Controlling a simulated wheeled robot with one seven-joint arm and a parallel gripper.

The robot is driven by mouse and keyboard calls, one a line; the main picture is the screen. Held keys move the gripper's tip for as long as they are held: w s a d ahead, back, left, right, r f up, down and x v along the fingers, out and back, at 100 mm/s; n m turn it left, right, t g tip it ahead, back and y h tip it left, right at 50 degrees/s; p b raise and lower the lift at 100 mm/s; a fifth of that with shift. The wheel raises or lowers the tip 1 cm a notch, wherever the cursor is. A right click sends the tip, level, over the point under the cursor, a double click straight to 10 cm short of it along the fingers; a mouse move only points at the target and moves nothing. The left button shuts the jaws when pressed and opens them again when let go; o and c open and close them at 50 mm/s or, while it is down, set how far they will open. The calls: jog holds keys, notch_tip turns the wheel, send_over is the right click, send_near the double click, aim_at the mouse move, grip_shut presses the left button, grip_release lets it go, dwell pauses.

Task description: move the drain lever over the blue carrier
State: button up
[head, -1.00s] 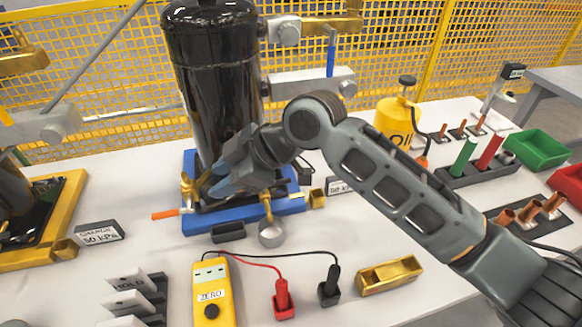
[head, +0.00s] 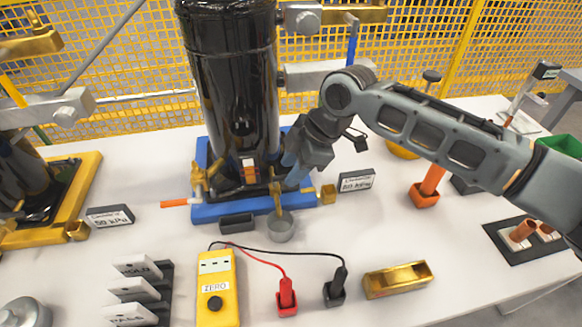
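The blue carrier (head: 225,212) holds a tall black compressor vessel (head: 235,80). At its front right, a brass drain fitting (head: 278,198) hangs above a small grey cup (head: 281,230). A separate orange-handled lever (head: 175,203) sticks out left from a brass valve (head: 198,178) at the carrier's left corner. I cannot tell which brass part is the drain lever. My gripper (head: 290,178) points down just above and right of the drain fitting, beside the vessel's base. Its blue-grey fingers overlap the carrier's right side; their gap and any contact are hidden.
A dark block (head: 237,223) lies before the carrier. A yellow meter (head: 217,285) has leads to red (head: 286,298) and black (head: 335,288) plugs. A brass tray (head: 397,279) is at front right. A second carrier (head: 75,195), yellow, stands left.

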jog(key=shift+a+f, duration=0.3)
jog(key=shift+f, duration=0.25)
grip_shut()
